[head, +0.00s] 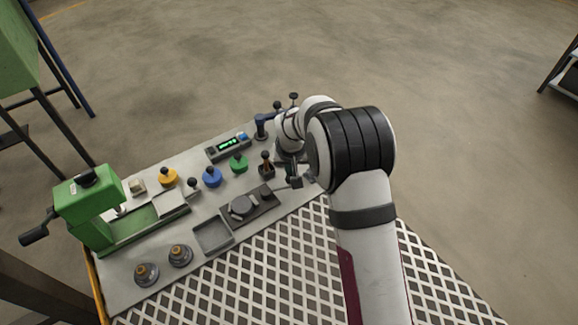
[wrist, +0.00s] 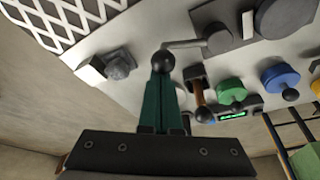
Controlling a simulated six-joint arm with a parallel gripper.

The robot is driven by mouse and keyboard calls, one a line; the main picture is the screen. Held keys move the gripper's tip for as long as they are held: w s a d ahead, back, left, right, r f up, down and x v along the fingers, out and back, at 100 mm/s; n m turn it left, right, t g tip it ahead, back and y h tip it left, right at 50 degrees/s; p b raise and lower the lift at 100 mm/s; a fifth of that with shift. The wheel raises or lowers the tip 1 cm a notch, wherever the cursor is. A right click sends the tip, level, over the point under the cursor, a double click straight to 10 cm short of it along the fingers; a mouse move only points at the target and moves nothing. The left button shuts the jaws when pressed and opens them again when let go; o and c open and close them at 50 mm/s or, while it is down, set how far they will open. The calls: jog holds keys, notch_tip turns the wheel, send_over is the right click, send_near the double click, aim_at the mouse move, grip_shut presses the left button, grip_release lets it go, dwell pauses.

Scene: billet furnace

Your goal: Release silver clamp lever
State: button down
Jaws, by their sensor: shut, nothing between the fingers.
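The silver clamp lever is a thin grey rod with a black ball end. In the wrist view its rod (wrist: 190,44) runs left from a dark round hub (wrist: 217,38) to the ball (wrist: 163,61). In the head view the rod (head: 280,188) reaches from the dark clamp plate (head: 262,205) toward my gripper (head: 294,180). In the wrist view my gripper (wrist: 162,76) has its dark green fingers together and empty. The fingertips are at the ball, overlapping its lower edge in the picture; I cannot tell whether they touch.
A green vise-like machine (head: 88,205) stands at the panel's left end. White grating (head: 270,270) lies in front.

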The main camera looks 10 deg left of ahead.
jog(key=s+m, duration=0.1)
jog(key=s+d+m+h, duration=0.1)
jog(key=m, duration=0.1)
jog(key=s+m, duration=0.1)
jog(key=m+h, duration=0.1)
jog(key=m, duration=0.1)
jog(key=shift+s+d, duration=0.3)
jog(key=shift+s, duration=0.1)
jog(key=s+m+h, duration=0.1)
jog(key=s+m, duration=0.1)
jog(key=m, duration=0.1)
jog(key=shift+s+m+g, duration=0.15)
jog(key=shift+m+g, duration=0.15)
jog(key=s+m, duration=0.1)
jog(key=m, duration=0.2)
jog(key=shift+s+a+g+h, duration=0.3)
jog(key=shift+s+g, duration=0.1)
jog(key=shift+s+a, duration=0.2)
jog(key=shift+s, duration=0.15)
jog(key=shift+s+a, duration=0.1)
jog(key=shift+s, duration=0.05)
